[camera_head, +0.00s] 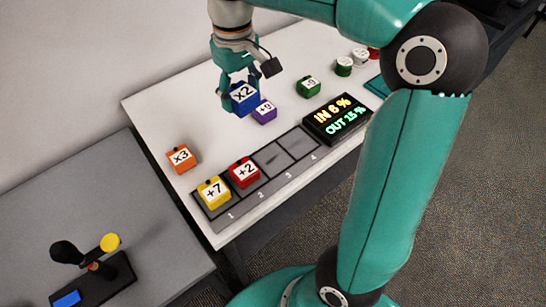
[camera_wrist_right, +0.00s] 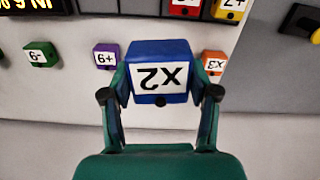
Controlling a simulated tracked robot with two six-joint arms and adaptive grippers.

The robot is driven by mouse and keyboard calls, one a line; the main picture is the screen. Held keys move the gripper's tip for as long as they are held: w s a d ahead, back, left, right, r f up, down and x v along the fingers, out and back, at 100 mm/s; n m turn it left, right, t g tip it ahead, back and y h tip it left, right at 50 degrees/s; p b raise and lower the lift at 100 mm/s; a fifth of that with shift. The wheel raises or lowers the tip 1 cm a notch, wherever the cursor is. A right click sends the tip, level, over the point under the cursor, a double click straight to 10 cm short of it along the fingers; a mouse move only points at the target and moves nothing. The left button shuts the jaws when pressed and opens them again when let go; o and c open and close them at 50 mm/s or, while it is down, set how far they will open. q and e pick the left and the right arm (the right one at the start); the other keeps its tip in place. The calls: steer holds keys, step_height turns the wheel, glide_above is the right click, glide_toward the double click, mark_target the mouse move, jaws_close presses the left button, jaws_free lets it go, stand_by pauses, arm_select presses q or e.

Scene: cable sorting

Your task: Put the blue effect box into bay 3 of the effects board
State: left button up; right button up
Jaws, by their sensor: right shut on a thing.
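The blue effect box (camera_head: 243,98), labelled x2, is held in my right gripper (camera_head: 238,92) above the white table. In the right wrist view the blue box (camera_wrist_right: 160,60) sits between the two fingers of the right gripper (camera_wrist_right: 160,97), its label upside down. The effects board (camera_head: 292,176) is a dark strip with bays numbered 1 to 4. Bays 3 (camera_head: 270,159) and 4 (camera_head: 298,143) are empty. My left gripper is not seen.
A purple box (camera_head: 264,111) stands just beside and below the held box in the picture. An orange x3 box (camera_head: 182,158) and a green box (camera_head: 308,87) stand on the table. A display (camera_head: 337,119) reading IN 6 %, OUT 15 % adjoins bay 4.

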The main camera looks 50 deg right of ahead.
steer(key=r+m, duration=0.1)
steer(key=r, duration=0.1)
glide_above(273, 160)
step_height(273, 160, down, 20)
steer(key=shift+r+b, duration=0.15)
steer(key=shift+b, duration=0.75)
steer(key=shift+f, duration=0.2)
steer(key=o, duration=1.3)
steer(key=shift+r, duration=0.1)
